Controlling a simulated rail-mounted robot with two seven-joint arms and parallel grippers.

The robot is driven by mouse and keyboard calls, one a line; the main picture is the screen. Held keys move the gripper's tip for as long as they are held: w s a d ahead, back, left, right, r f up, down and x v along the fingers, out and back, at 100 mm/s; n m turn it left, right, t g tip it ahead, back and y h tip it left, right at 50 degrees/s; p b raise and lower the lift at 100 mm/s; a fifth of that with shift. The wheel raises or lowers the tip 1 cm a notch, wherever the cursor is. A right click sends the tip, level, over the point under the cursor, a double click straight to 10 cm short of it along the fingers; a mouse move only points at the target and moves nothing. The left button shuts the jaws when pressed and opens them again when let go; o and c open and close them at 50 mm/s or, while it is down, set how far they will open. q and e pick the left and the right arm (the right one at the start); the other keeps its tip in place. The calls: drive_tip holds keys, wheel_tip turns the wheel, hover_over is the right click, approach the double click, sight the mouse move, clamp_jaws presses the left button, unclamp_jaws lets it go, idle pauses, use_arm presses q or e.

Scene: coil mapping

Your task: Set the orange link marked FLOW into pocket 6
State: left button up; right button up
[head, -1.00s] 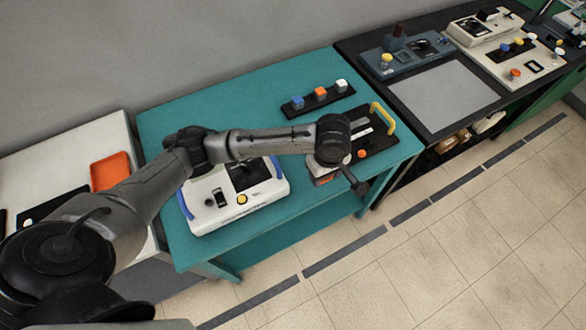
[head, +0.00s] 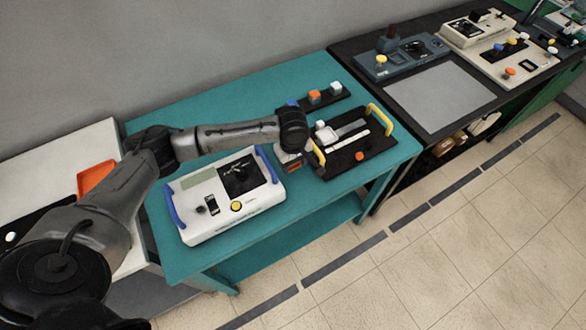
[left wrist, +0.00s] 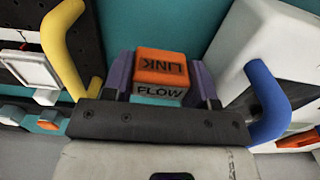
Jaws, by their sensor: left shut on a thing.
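My left gripper (head: 292,160) hangs over the teal table, between the white instrument (head: 205,220) and the black panel with yellow handles (head: 348,168). In the left wrist view, the left gripper's purple jaws (left wrist: 161,80) are shut on the orange link (left wrist: 162,65). Its orange top reads LINK and its grey side reads FLOW. The black panel carries a white block, pale strips and an orange knob (head: 360,156). I cannot make out a pocket marked 6. My right gripper is not in view.
A black strip behind holds a blue block (head: 293,103), an orange block (head: 314,97) and a white block (head: 337,88). The instrument's blue handle (left wrist: 268,100) and the panel's yellow handle (left wrist: 70,45) flank the left gripper. An orange tray (head: 95,176) lies left.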

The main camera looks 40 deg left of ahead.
sight(293, 169)
use_arm(q)
drive_tip(key=shift+f+b, duration=0.55)
drive_tip(key=shift+f, duration=1.35)
drive_tip(key=o, duration=0.5)
drive_tip(key=shift+f, duration=0.15)
drive_tip(key=o, duration=0.4)
